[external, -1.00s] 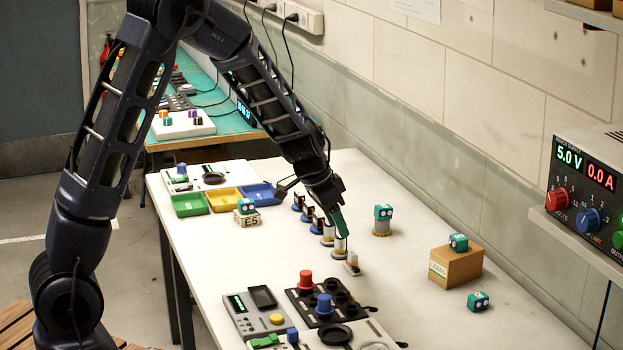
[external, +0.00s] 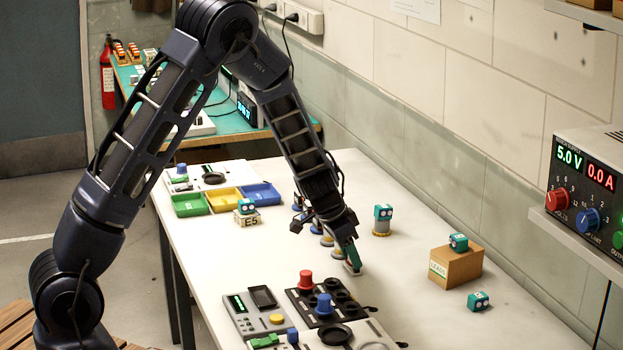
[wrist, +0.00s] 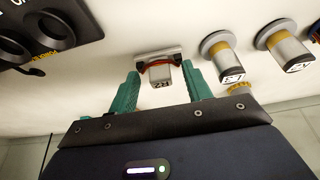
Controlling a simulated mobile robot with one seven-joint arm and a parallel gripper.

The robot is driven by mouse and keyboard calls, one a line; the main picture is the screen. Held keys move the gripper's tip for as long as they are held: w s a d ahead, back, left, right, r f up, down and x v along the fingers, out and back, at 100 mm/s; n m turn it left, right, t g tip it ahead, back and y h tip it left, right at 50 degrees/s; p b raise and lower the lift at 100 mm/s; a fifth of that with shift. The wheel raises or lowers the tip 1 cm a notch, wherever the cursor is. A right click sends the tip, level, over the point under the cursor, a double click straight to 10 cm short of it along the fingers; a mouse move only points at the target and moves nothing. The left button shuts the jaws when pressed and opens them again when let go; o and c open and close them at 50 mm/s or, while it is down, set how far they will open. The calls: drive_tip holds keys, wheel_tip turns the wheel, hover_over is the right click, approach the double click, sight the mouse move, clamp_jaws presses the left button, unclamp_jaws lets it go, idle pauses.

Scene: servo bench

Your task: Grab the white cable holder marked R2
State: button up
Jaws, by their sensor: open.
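The white cable holder marked R2 (wrist: 161,76) stands on a small pale base with a reddish-brown strip, its label upside down in the wrist view. My gripper (wrist: 160,70) is open, with one green finger on each side of the holder. Small gaps seem to show on both sides, so I cannot tell of any contact. In the external view, my gripper (external: 353,264) points down at the bench and hides most of the holder (external: 352,271).
A dark panel with red and blue knobs (external: 324,305) lies in front. A cardboard box (external: 456,268) stands to the right, with bare bench between.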

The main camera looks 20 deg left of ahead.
drive_tip(key=shift+w+d+f, duration=0.15)
drive_tip(key=shift+f, duration=0.3)
drive_tip(key=shift+c, duration=0.4)
clamp_jaws()
